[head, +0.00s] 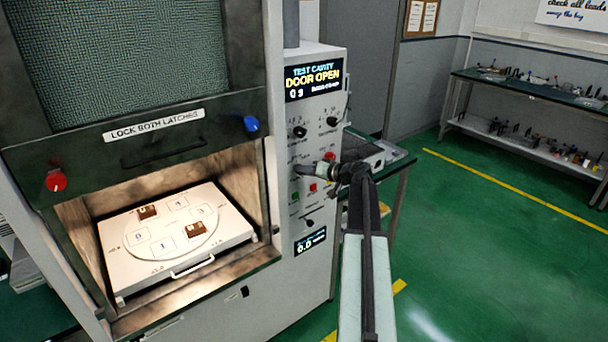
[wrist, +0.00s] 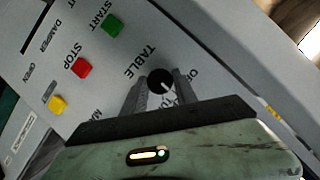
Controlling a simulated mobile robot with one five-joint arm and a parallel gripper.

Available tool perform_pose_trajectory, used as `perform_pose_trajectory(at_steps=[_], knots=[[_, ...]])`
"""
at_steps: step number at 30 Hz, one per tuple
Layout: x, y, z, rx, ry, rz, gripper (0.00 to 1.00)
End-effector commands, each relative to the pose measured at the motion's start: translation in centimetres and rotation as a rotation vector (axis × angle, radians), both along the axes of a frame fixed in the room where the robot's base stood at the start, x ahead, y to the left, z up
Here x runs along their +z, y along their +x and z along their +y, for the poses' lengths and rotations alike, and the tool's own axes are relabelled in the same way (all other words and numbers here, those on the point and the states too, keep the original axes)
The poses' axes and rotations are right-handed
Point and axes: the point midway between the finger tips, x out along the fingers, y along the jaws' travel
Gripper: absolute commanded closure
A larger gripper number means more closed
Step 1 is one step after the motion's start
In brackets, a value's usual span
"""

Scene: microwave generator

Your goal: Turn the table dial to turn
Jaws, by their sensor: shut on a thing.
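The table dial (wrist: 160,80) is a small round black knob with a white pointer mark, beside the printed word TABLE in the wrist view. The mark points to the lower right of that picture. My gripper (wrist: 160,88) has one finger on each side of the knob and is shut on it. The position labels around the dial are partly hidden by the fingers. In the head view my gripper (head: 310,170) reaches the control panel (head: 316,135) from the right and covers the dial.
Green START (wrist: 113,25) and red STOP (wrist: 82,67) buttons and a yellow button (wrist: 57,104) are close by. Other black knobs (head: 299,132) sit above. The cavity is open, with a white turntable unit (head: 125,270) inside. The display (head: 313,80) reads DOOR OPEN.

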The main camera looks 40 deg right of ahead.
Motion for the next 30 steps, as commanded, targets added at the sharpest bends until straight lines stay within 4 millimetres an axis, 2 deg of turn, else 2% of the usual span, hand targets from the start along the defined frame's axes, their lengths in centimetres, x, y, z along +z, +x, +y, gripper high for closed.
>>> perform_pose_trajectory(at_steps=[1,18,30], knots=[[-0.48,0.02,-0.15,0.001,0.041,0.003,1.0],[-0.79,-0.02,-0.19,0.003,0.551,0.005,1.0],[-0.62,-0.02,-0.15,0.003,0.748,0.005,1.0]])
